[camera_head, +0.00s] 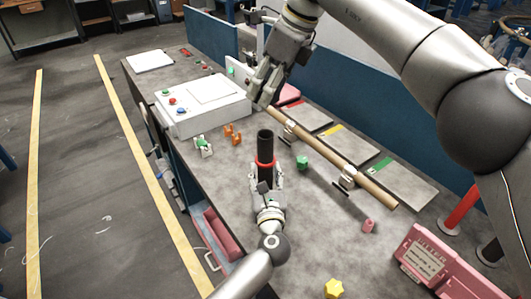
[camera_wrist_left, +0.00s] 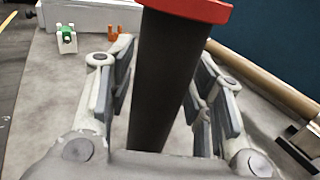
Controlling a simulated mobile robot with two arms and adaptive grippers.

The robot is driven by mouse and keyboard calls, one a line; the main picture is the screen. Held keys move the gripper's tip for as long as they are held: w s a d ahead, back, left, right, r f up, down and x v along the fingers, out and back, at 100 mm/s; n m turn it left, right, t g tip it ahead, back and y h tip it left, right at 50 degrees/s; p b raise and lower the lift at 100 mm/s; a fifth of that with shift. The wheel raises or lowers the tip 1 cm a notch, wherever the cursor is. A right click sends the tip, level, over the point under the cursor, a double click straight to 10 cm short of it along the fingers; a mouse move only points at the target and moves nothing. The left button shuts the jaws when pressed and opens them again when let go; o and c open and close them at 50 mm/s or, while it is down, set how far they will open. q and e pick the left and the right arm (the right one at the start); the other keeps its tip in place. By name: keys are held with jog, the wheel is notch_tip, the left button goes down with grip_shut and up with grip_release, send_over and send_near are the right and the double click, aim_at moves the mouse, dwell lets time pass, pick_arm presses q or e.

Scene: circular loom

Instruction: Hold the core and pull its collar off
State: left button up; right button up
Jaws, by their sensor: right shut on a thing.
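A dark upright core (camera_head: 265,144) stands on the table with a red collar (camera_head: 264,163) around it. In the left wrist view the core (camera_wrist_left: 165,75) rises between the fingers, and the red collar (camera_wrist_left: 195,8) is at the top edge. My left gripper (camera_head: 265,183) is below the collar, its fingers on both sides of the core. Its jaws (camera_wrist_left: 160,95) look open, with narrow gaps beside the core.
The tan tube lies across supports (camera_head: 347,179). A white control box (camera_head: 200,103), orange clips (camera_head: 233,134), a green block (camera_head: 303,162), a pink piece (camera_head: 368,226) and a yellow knob (camera_head: 333,288) stand around. A pink toolbox (camera_head: 430,258) is at right. A blue panel (camera_head: 370,125) backs the table.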

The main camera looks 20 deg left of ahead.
pick_arm(q)
jog(key=shift+o, duration=0.7)
